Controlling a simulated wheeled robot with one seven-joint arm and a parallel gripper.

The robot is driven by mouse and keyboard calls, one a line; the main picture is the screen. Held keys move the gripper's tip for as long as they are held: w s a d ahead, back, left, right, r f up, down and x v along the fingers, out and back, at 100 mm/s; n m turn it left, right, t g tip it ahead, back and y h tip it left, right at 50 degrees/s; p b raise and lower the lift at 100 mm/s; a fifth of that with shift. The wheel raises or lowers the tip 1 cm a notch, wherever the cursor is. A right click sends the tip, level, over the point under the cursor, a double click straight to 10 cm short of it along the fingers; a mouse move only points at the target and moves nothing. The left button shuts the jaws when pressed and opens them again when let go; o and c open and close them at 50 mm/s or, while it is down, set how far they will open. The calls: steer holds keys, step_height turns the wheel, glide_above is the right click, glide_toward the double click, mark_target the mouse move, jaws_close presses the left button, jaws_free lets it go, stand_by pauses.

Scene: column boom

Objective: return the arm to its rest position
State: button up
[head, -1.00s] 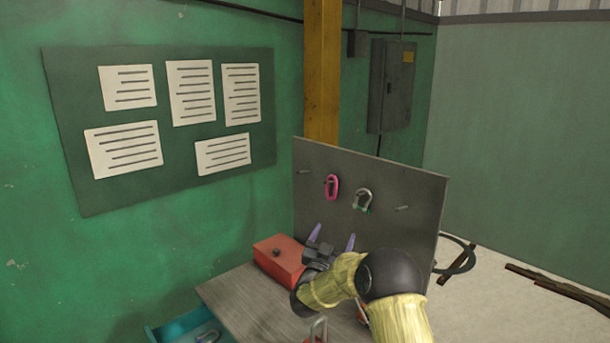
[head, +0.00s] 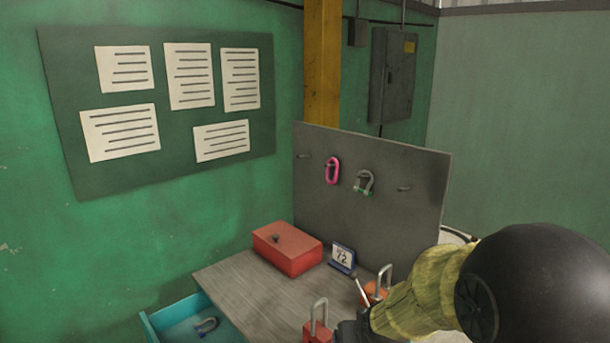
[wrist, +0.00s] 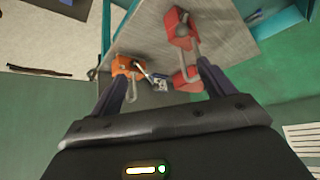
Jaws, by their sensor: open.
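My arm reaches in from the right edge of the head view, with a yellow-sleeved link and a large dark joint close to the camera. In that view its far end drops to the bottom edge, and the fingers do not show. In the wrist view my gripper (wrist: 162,86) is open, its two fingers spread with nothing between them. Beyond the fingers are an orange padlock (wrist: 124,66) and a red padlock (wrist: 182,30) on the workbench. Both also show in the head view, orange (head: 371,295) and red (head: 317,334).
A grey board (head: 400,225) stands behind the bench (head: 235,285), with a pink ring (head: 332,170) and a shackle (head: 364,182) on its pegs. A red box (head: 287,249) and a number sign (head: 342,256) sit before it. An open teal drawer (head: 160,330) holds another shackle.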

steer(key=s+d+f+g, duration=0.2)
steer(key=s, duration=0.5)
steer(key=s+d+f+g+b, duration=0.1)
steer(key=s+g, duration=0.1)
steer(key=s, duration=0.5)
steer(key=shift+s+d+f+m+h, duration=0.3)
steer(key=shift+d+f+m+h, duration=0.05)
steer(key=shift+f+m+h, duration=0.05)
